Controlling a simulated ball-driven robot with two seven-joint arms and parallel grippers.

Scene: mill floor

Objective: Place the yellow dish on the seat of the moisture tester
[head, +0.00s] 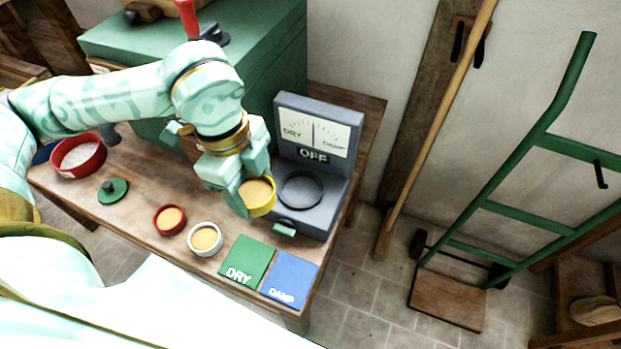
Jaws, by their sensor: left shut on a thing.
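The yellow dish (263,208), filled with a tan grain-like material, is held in my left gripper (246,198), which is shut on it. The dish is just left of the moisture tester (318,150), close to its base. The tester is grey with a DRY to DAMP dial and the word OFF. Its seat, a dark ring (300,190) on the base, shows empty to the right of the dish. I cannot tell the exact height of the dish above the table. My right gripper is not in view.
On the wooden table (140,215) are a red dish (170,219), a white dish (205,239), a green DRY card (246,262), a blue DAMP card (290,279), a green knobbed lid (113,191) and a larger red bowl (79,157). A green box (265,60) stands behind.

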